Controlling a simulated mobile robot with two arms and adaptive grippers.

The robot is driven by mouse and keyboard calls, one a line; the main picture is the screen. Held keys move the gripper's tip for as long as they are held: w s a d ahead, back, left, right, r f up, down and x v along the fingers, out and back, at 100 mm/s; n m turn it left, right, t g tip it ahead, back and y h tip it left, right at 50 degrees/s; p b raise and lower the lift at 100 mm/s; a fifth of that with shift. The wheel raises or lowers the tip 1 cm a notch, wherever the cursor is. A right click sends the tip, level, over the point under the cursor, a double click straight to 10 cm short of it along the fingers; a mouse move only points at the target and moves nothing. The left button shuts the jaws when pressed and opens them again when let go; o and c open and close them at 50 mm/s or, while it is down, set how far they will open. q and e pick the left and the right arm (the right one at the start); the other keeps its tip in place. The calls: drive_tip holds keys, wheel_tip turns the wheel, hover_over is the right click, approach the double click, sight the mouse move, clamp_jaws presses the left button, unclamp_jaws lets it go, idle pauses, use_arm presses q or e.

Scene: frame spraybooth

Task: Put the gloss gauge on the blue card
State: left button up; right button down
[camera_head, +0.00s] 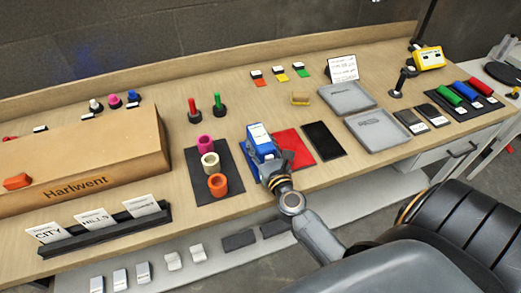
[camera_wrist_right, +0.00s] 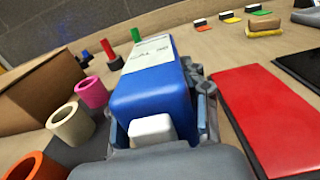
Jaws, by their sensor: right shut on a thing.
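The gloss gauge appears to be the blue box-shaped device (camera_head: 262,141) with a white label on top, left of the red card. My right gripper (camera_head: 275,167) is shut on it. In the right wrist view the blue body (camera_wrist_right: 150,98) fills the middle, with a white block at its near end and a gripper finger along its right side. I cannot tell whether its underside touches anything. My left gripper is not in view.
A red card (camera_head: 297,146) and a black card (camera_head: 323,140) lie to the right. A dark mat (camera_head: 229,157) with pink, cream and orange rings is close on the left. Grey trays (camera_head: 377,129) stand further right. A cardboard box (camera_head: 90,160) is at left.

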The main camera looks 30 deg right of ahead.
drive_tip(key=shift+f, duration=0.35)
drive_tip(key=c, duration=0.7)
unclamp_jaws()
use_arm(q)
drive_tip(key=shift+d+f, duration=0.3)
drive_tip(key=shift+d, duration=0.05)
use_arm(e)
drive_tip(key=shift+o, duration=0.2)
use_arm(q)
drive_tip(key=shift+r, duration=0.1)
use_arm(e)
drive_tip(key=shift+r, duration=0.15)
drive_tip(key=shift+s, duration=0.3)
drive_tip(key=b+v, duration=0.3)
drive_tip(key=v, duration=0.7)
drive_tip(key=shift+s+b, duration=0.25)
drive_tip(key=shift+b, duration=0.1)
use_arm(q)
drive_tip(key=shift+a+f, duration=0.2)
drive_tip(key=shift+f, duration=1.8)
use_arm(e)
drive_tip(key=shift+s+a, duration=0.15)
drive_tip(key=shift+s, duration=0.4)
